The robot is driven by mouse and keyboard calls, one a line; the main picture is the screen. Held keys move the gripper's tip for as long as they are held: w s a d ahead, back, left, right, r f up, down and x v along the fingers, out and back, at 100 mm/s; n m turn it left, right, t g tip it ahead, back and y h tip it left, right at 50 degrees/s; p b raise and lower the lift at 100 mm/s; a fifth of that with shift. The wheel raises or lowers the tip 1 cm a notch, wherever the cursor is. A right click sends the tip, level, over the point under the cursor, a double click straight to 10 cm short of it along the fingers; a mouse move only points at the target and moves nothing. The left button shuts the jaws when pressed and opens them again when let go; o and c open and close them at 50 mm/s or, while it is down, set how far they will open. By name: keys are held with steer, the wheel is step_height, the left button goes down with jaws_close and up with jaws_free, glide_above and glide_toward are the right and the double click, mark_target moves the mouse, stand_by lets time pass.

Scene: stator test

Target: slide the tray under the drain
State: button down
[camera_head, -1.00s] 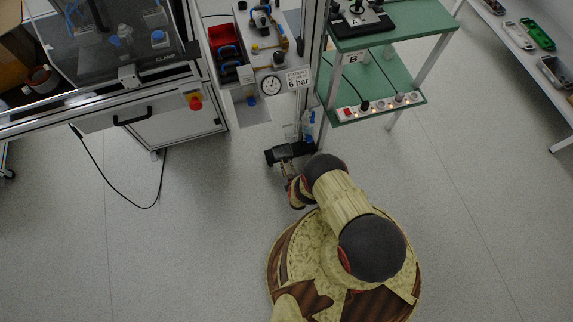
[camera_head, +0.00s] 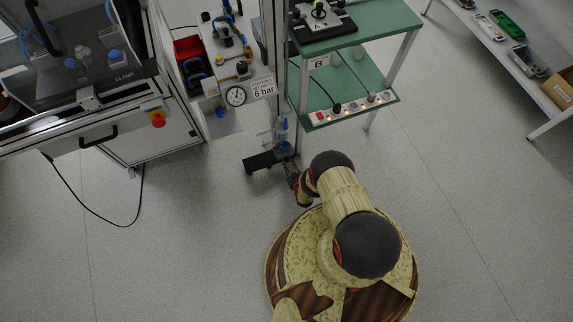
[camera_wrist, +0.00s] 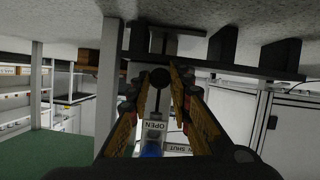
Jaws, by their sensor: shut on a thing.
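The black tray (camera_head: 260,162) lies low beside the frame's upright post, just left of my gripper (camera_head: 293,180). A clear part with blue ends (camera_head: 283,134), apparently the drain, hangs along the post and overlaps the tray's right end in the head view. Whether the tray is directly beneath it, I cannot tell. In the wrist view my gripper (camera_wrist: 162,75) has its fingers converging at a dark piece, apparently the tray's edge (camera_wrist: 265,70). The contact is partly hidden. A label reading OPEN (camera_wrist: 155,126) and a blue part (camera_wrist: 152,148) show between the fingers.
A green two-shelf stand (camera_head: 352,100) with a power strip stands right of the post. A pressure gauge (camera_head: 236,96) and a white cabinet (camera_head: 155,140) are on the left. A black cable (camera_head: 85,205) loops on the floor.

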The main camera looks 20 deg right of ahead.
steer(key=shift+d, duration=0.25)
steer(key=c, duration=1.6)
jaws_free()
steer(key=shift+r, duration=5)
